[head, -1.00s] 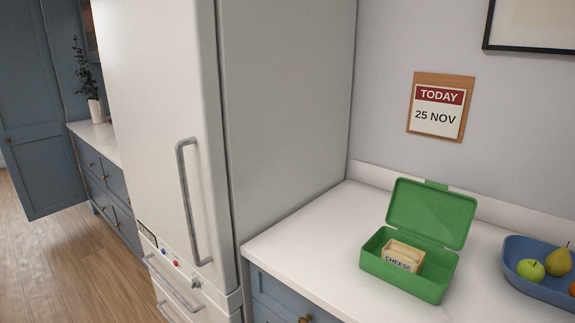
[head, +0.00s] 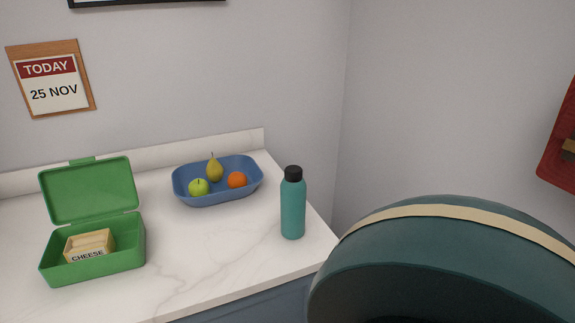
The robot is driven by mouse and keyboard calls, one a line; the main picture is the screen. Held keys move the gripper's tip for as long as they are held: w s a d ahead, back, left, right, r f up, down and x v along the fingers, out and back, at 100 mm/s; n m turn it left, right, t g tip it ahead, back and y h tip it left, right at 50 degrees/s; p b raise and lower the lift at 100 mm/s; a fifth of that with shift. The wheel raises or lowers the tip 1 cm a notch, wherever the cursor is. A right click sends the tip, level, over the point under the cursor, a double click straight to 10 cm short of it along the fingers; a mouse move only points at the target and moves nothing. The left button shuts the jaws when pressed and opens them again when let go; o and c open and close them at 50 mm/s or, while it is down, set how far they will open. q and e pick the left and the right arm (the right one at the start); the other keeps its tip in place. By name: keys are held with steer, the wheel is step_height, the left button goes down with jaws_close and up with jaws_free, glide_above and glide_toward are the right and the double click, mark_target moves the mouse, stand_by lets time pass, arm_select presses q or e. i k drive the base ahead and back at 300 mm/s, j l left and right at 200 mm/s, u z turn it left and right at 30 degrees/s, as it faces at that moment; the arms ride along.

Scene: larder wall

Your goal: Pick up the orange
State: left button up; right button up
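The orange (head: 237,180) lies in the right part of a blue oval bowl (head: 218,200) on the white counter. A green apple (head: 199,188) lies to its left in the same bowl, and a yellow-green pear (head: 215,170) stands behind them. Neither of my grippers shows in the head view.
An open green lunch box (head: 92,267) with a cheese sandwich pack (head: 89,246) stands on the counter at left. A teal bottle (head: 293,205) stands right of the bowl near the counter's edge. A large dark green rounded object (head: 450,245) fills the lower right.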

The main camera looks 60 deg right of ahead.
mark_target(235, 180)
steer(key=z, duration=1.45)
